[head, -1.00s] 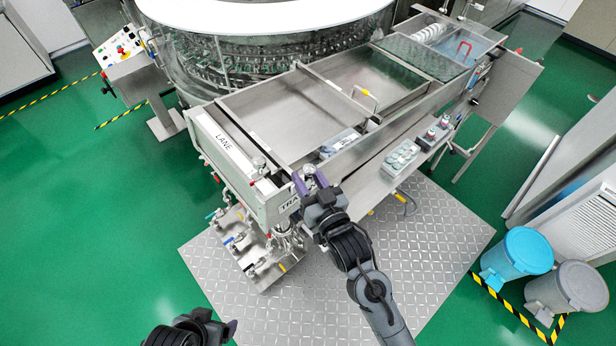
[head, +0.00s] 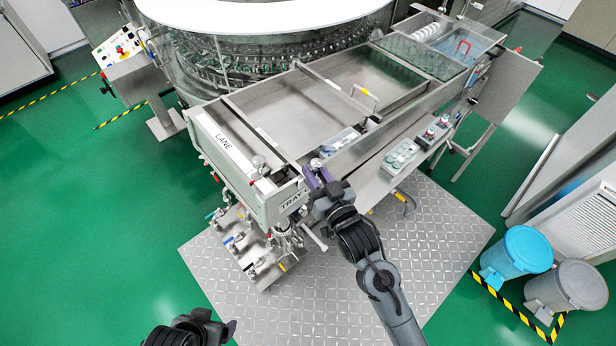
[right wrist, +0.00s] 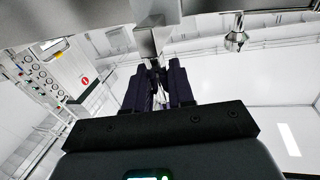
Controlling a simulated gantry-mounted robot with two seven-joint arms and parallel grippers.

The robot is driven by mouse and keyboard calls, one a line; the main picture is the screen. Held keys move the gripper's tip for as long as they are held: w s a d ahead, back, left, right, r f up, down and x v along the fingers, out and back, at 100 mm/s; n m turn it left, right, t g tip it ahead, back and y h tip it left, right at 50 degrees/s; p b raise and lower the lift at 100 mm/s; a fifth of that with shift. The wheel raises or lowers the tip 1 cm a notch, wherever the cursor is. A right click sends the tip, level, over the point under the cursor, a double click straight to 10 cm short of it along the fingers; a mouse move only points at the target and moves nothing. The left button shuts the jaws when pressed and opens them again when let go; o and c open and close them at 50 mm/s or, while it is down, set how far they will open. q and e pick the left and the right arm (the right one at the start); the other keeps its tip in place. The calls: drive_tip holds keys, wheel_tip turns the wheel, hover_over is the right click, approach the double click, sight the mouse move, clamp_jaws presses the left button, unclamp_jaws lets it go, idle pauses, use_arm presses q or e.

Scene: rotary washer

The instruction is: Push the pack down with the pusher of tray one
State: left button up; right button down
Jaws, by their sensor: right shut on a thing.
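My right gripper (head: 317,175) is shut at the near end of the channel labelled TRAY (head: 293,203), on the pusher (head: 316,163), whose small metal knob shows just beyond the fingertips. In the right wrist view the dark fingers (right wrist: 160,85) are close together below a grey metal part (right wrist: 150,42); what lies between them is mostly hidden. A grey-blue pack (head: 342,139) sits in the channel just beyond the knob. My left gripper (head: 222,325) is at the bottom edge, away from the machine; its jaw opening is unclear.
A side ledge holds a grey pack with round items (head: 402,155) and a box with red-topped items (head: 436,129). The parallel channel is labelled LANE (head: 222,141). Valves (head: 245,240) sit below the near end.

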drive_tip(key=w+d+f+b, duration=0.2)
drive_tip(key=w+d, duration=1.1)
drive_tip(key=d, duration=0.1)
drive_tip(key=shift+d, duration=0.35)
drive_tip(key=c, duration=1.1)
unclamp_jaws()
drive_tip(key=shift+s, duration=0.2)
drive_tip(key=shift+b+v, duration=0.7)
drive_tip(key=shift+v, duration=4.6)
drive_tip(key=shift+f, duration=0.1)
